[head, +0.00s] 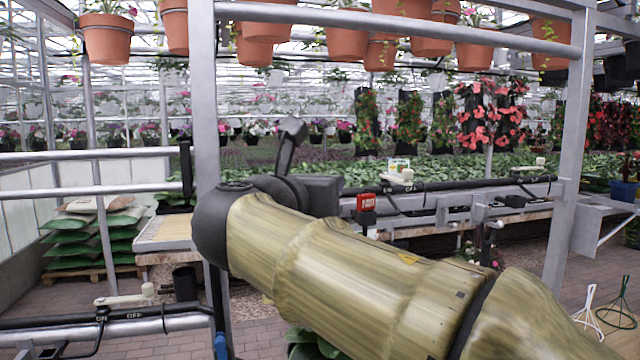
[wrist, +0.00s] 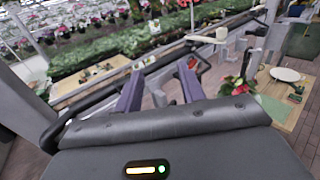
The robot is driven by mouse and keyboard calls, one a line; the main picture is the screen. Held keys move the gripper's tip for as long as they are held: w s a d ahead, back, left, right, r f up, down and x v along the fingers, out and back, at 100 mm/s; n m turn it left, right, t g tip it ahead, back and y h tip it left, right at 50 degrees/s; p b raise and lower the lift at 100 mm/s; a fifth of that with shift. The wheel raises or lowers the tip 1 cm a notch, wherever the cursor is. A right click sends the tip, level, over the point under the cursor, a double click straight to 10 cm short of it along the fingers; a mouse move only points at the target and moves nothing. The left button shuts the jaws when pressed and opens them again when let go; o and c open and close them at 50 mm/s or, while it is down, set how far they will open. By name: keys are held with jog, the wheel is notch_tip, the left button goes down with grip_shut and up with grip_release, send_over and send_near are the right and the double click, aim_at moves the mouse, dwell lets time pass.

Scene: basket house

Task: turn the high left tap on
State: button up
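In the head view, the high left tap (head: 400,178) has a beige lever handle and sits on a black pipe along the upper grey rail, right of my gripper. A second high tap (head: 530,166) is farther right on the same pipe. In the wrist view, a beige tap handle (wrist: 212,36) lies beyond my fingers, up and to the right; I cannot tell for sure which tap it is. My gripper (wrist: 158,80) has its two purple fingers apart with nothing between them. In the head view my arm hides part of the rail, and the fingers are hard to make out.
A grey upright post (head: 206,110) stands just behind my wrist. A low tap (head: 130,297) sits on the lower left pipe. A red box (head: 366,203) is on the rail. Terracotta pots (head: 345,42) hang above. Sacks (head: 95,230) are stacked at left.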

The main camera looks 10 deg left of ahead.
dwell(0.3)
jog(key=b+v, duration=0.3)
jog(key=v, duration=1.4)
jog(key=shift+s, duration=0.2)
jog(key=shift+a, duration=0.1)
